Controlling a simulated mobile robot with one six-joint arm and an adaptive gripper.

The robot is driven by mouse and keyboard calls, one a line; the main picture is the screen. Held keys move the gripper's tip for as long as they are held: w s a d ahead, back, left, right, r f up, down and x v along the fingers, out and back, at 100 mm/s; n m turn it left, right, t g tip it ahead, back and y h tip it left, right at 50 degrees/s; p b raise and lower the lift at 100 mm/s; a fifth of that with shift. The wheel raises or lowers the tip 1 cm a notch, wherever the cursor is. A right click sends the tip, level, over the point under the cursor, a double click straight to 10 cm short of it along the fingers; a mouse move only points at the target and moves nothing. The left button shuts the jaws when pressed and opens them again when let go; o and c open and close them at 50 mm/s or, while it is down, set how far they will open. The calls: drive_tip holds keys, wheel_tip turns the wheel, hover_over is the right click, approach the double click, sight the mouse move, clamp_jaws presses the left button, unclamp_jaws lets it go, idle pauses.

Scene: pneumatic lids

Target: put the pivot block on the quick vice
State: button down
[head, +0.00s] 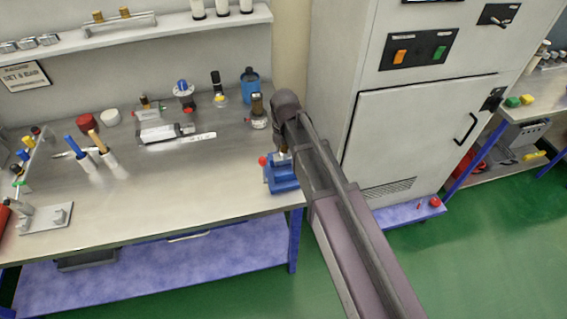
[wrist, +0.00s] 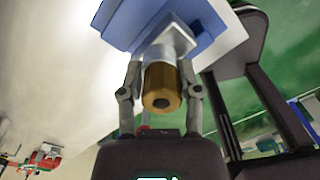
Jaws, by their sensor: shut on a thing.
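The blue quick vice (head: 283,178) stands at the front right corner of the workbench, with a red knob on its left side. It also fills the top of the wrist view (wrist: 218,35). My gripper (wrist: 160,68) is shut on the pivot block (wrist: 162,88), a brass cylinder with a pale grey part behind it, with one finger on each side. The pale part lies against the blue vice in the wrist view; I cannot tell if they touch. In the head view my arm hides most of the gripper and the block, just above the vice.
A dark-topped fitting (head: 258,110) and a blue canister (head: 250,84) stand behind the vice. A grey cabinet (head: 410,150) rises right of the bench. The bench front left of the vice is clear.

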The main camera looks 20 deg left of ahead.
sight(284, 158)
drive_tip(key=shift+f, duration=0.4)
drive_tip(key=shift+f+b, duration=1.8)
drive_tip(key=shift+b, duration=0.2)
drive_tip(key=shift+f, duration=0.2)
drive_tip(key=shift+c, duration=1.5)
unclamp_jaws()
drive_tip(key=shift+r, duration=0.1)
drive_tip(key=shift+r, duration=0.15)
wheel_tip(284, 158, up, 12)
drive_tip(key=p, duration=1.2)
